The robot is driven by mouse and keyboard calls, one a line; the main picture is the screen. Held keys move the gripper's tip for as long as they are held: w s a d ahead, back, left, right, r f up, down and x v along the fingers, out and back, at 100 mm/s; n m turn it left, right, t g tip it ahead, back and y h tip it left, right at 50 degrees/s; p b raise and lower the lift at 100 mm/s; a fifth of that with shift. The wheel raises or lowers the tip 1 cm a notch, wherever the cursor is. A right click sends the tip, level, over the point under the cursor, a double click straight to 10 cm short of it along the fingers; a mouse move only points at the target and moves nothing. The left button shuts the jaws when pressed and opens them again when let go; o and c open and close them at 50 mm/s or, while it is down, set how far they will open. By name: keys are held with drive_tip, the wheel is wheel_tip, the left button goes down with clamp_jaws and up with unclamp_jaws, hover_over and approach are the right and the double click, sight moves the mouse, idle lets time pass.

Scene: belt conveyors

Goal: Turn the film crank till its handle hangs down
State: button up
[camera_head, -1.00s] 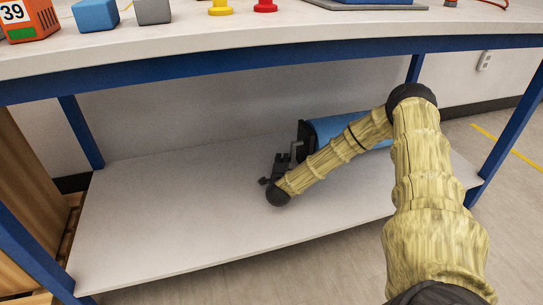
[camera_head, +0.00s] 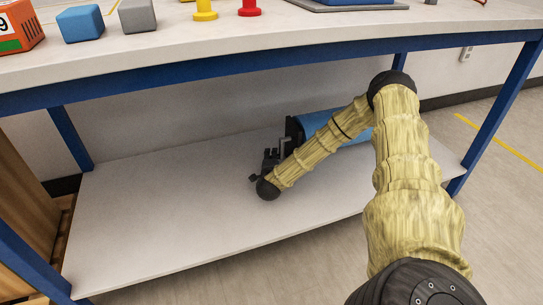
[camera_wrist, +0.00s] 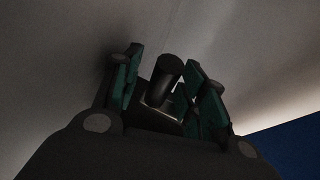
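The film roll (camera_head: 318,124) is a blue cylinder with a dark end plate (camera_head: 293,130), lying on the lower shelf and partly hidden by my arm. A grey crank arm (camera_head: 286,147) shows at its near end. My gripper (camera_head: 272,160) is beside the crank, low over the shelf, partly hidden by my wrist. In the wrist view, a dark round crank handle (camera_wrist: 167,70) stands between the green-padded fingers of my gripper (camera_wrist: 164,72). A small gap shows on its left side; the right pad is very close, and contact is unclear. The handle's direction is hard to judge in the head view.
The lower shelf (camera_head: 150,220) is bare to the left. The table top (camera_head: 250,40) with blue rails is above my forearm. Blue legs (camera_head: 70,138) stand at the corners.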

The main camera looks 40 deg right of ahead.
drive_tip(key=v, duration=1.1)
drive_tip(key=shift+s+a, duration=0.1)
drive_tip(key=shift+s+a+r, duration=0.15)
drive_tip(key=shift+s+a, duration=0.1)
idle(0.4)
